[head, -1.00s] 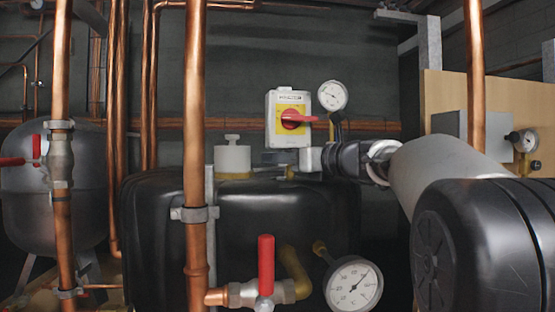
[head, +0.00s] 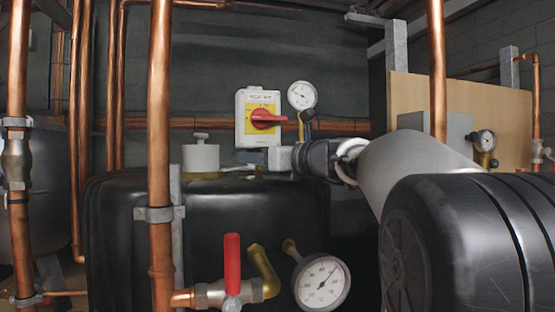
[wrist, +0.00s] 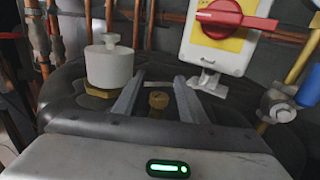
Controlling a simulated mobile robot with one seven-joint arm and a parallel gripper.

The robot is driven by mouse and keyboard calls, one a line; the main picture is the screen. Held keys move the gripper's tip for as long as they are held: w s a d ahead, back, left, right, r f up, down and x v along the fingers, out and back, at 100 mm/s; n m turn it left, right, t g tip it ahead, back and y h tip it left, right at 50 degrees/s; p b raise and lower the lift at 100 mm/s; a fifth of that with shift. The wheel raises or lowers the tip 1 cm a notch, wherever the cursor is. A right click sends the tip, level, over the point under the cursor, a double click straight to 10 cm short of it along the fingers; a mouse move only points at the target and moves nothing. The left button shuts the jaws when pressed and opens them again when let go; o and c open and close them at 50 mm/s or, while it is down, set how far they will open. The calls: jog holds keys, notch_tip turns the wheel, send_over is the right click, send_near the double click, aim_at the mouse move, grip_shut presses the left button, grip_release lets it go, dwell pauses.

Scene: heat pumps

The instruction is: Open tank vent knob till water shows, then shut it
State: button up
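The black tank (head: 240,225) stands in the middle of the head view. On its top is a white capped cylinder (head: 201,156) on a brass base, also at the left in the wrist view (wrist: 109,67). A small brass knob-like fitting (wrist: 158,100) sits on the tank top in the wrist view; whether it or the white cap is the vent knob, I cannot tell. My gripper (wrist: 160,80) is open, its two fingers on either side of the brass fitting, with visible gaps. In the head view my gripper (head: 248,168) is low over the tank top. No water shows.
A yellow-and-grey switch box (head: 258,118) with a red handle stands close behind my gripper. A round gauge (head: 302,95) is beside it. A copper pipe (head: 160,130), a red-lever valve (head: 232,265) and a dial thermometer (head: 322,283) stand in front of the tank.

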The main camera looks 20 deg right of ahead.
jog(key=b+v, duration=0.1)
jog(key=v, duration=1.5)
jog(key=shift+s, duration=0.2)
